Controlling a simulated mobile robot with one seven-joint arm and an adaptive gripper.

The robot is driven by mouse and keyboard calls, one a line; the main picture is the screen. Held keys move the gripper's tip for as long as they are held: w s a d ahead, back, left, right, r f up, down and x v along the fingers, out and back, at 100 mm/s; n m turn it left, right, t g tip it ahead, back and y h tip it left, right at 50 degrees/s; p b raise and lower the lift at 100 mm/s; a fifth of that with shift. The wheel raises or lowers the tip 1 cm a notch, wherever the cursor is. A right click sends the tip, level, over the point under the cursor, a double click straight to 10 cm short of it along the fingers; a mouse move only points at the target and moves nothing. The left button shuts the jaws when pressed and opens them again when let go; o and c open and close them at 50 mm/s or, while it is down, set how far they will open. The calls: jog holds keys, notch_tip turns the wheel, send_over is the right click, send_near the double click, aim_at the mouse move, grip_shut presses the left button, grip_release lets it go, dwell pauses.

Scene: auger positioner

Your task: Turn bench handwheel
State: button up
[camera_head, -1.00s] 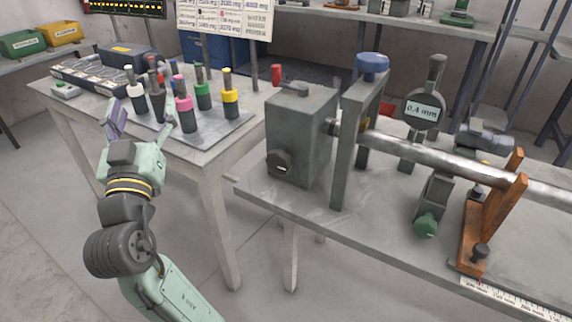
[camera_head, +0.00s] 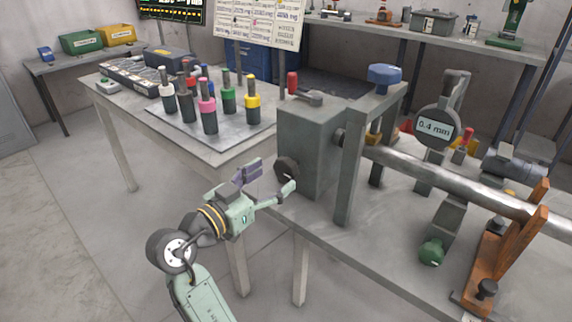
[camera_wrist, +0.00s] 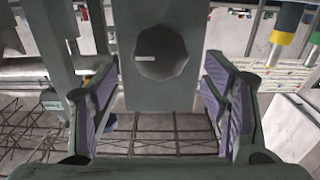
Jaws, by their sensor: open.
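The handwheel appears to be the dark faceted knob (camera_head: 287,167) with a white mark, on the left face of the grey machine box (camera_head: 312,138) on the bench. My gripper (camera_head: 270,178) is open and empty, pointing at this knob from the left and a little apart from it. In the wrist view the octagonal knob (camera_wrist: 160,52) is between and beyond the spread purple-padded fingers. No contact with the knob can be seen.
A crank with a red handle (camera_head: 293,82) sits on the box top, and a blue knob (camera_head: 385,75) tops the frame. A gauge (camera_head: 435,127) reads 0.4 mm above a long shaft (camera_head: 450,182). Coloured tools stand on the left table (camera_head: 125,92).

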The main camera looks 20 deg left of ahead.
aim_at(282, 171)
jog(key=shift+p+x, duration=0.45)
jog(key=shift+x, duration=2.25)
jog(key=shift+c, duration=0.5)
jog(key=c, duration=1)
jog(key=shift+c, duration=0.2)
jog(key=shift+f+b, duration=0.1)
jog(key=shift+b, duration=0.3)
